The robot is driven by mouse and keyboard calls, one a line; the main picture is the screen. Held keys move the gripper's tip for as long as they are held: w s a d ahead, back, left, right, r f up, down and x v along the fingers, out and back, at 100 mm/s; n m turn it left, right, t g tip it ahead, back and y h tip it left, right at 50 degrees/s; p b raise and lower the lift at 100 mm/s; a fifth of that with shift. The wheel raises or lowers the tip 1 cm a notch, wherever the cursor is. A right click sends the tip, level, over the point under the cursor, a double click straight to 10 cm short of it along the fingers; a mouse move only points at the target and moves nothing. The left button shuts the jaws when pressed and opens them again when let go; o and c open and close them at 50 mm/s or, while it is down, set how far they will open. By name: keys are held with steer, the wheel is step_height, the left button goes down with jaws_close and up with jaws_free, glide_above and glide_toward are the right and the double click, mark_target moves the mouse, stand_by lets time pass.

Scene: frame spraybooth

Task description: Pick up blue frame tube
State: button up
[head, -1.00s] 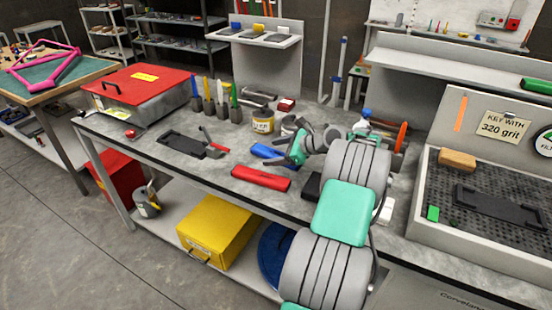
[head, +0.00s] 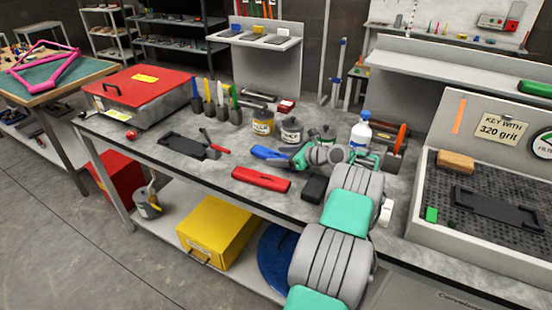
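The blue frame tube (head: 266,153) lies on the grey workbench, left of my gripper and behind the red tube. My gripper (head: 295,158) is low over the bench at the tube's right end, with the green and grey wrist stretching away to the right. The fingers are small and partly hidden by the wrist. I cannot tell whether they touch the tube or how far apart they are.
The red tube (head: 261,180) lies at the bench's front edge, with a black block (head: 314,189) to its right. Tins (head: 291,130) and a spray bottle (head: 361,131) stand behind my wrist. A black tray (head: 182,146) lies to the left.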

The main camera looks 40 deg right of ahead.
jaws_close()
stand_by(0.5)
steer(key=shift+r, duration=0.15)
